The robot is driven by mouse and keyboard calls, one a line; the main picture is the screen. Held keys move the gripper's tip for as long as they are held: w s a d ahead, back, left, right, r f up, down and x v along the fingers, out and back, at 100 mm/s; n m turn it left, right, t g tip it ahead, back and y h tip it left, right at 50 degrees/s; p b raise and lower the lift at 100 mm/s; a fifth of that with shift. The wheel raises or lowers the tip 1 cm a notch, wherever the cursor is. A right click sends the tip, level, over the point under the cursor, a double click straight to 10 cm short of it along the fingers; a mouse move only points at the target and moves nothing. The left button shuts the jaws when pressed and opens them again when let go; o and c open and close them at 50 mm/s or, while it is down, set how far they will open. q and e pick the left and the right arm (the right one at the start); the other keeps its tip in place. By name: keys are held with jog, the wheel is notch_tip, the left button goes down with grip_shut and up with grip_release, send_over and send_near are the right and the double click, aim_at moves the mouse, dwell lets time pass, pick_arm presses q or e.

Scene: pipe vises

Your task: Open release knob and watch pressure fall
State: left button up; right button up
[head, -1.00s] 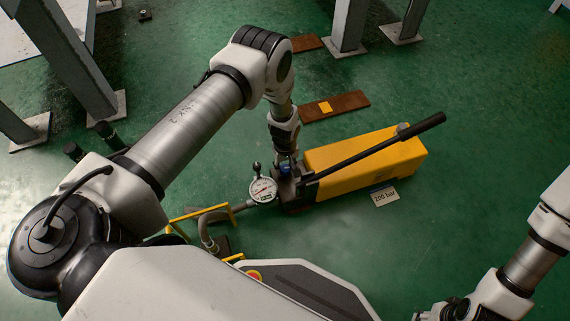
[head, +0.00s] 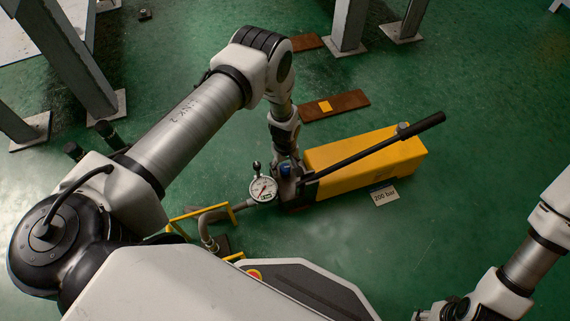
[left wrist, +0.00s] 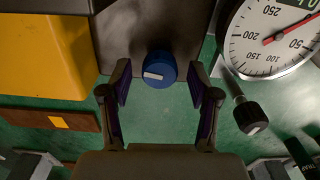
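The yellow hand pump (head: 365,160) lies on the green floor with its black lever along the top. Its blue release knob (left wrist: 160,68), with a white mark, is at the dark end block. It also shows in the head view (head: 285,169). My left gripper (left wrist: 160,82) is open, its fingers apart on either side of the knob with gaps showing. The white pressure gauge (left wrist: 275,35) is beside it, its red needle near the low-number side. It also shows in the head view (head: 263,190). My right gripper (head: 440,312) is at the bottom edge, mostly cut off.
A brown plate (head: 335,106) and steel legs (head: 348,25) are behind. The floor to the right is clear.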

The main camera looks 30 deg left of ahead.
aim_at(285, 167)
pick_arm(q)
jog(key=shift+r, duration=0.1)
notch_tip(285, 167, up, 12)
dwell(0.6)
